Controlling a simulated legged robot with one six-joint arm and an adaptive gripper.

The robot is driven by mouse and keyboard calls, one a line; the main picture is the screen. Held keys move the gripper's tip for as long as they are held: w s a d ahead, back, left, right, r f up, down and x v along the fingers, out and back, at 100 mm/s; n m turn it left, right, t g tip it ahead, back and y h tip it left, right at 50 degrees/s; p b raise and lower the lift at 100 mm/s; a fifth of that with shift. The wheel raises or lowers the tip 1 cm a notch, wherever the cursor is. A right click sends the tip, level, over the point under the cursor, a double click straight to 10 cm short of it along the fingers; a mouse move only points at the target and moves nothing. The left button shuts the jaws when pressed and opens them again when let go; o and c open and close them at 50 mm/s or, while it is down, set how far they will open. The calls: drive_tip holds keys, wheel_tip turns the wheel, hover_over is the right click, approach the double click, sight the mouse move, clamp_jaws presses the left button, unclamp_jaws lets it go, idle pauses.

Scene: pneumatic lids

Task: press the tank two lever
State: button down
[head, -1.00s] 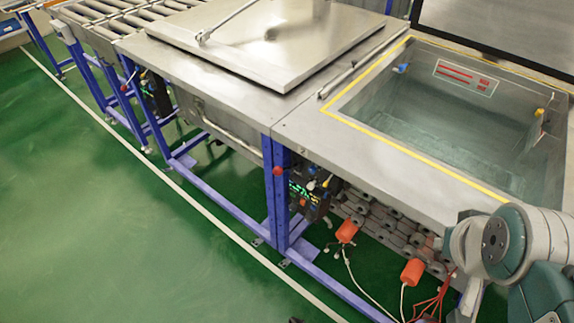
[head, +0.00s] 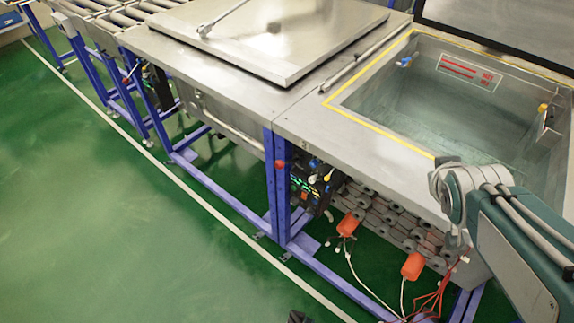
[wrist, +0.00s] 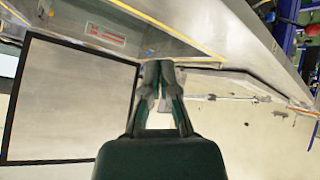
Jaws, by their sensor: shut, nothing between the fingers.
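A red-knobbed lever (head: 279,164) sits on the blue post between the closed-lid tank and the open tank in the head view. Another red knob (head: 126,80) shows farther back at the left. I cannot read which tank each one belongs to. In the wrist view a red knob (wrist: 309,30) shows at the upper right edge, beside blue framing. My gripper (wrist: 160,65) is shut and empty, its fingertips well left of that knob and apart from it. The gripper is not visible in the head view.
The open tank (head: 358,123) holds liquid at the right. The neighbouring tank's steel lid (head: 265,45) is down. The green floor (head: 110,230) in front is clear.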

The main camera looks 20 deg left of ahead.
drive_tip(key=w+a+f+n+y, duration=0.1)
drive_tip(key=w+a+f+n, duration=0.1)
drive_tip(key=a, duration=0.1)
drive_tip(key=w+a+f+n+t+y, duration=0.1)
drive_tip(key=w+a+f+n+y, duration=0.1)
drive_tip(key=w+a, duration=0.1)
drive_tip(key=w+a+f+n+y, duration=0.2)
drive_tip(key=w+a, duration=0.1)
drive_tip(key=shift+w+t, duration=0.15)
drive_tip(key=shift+t, duration=0.25)
drive_tip(key=a+f+n+y, duration=0.1)
drive_tip(key=a, duration=0.1)
drive_tip(key=a+f+n+y, duration=0.1)
drive_tip(key=a+y, duration=0.1)
drive_tip(key=a+f+n+g+y, duration=0.1)
drive_tip(key=a, duration=0.1)
drive_tip(key=shift+f, duration=0.4)
drive_tip(key=s+a+f+n+g+y, duration=0.3)
drive_tip(key=s+a+y, duration=0.1)
drive_tip(key=a+y, duration=0.1)
drive_tip(key=shift+s+a+f+y, duration=0.3)
drive_tip(key=shift+a+f+y, duration=0.1)
drive_tip(key=shift+a, duration=0.35)
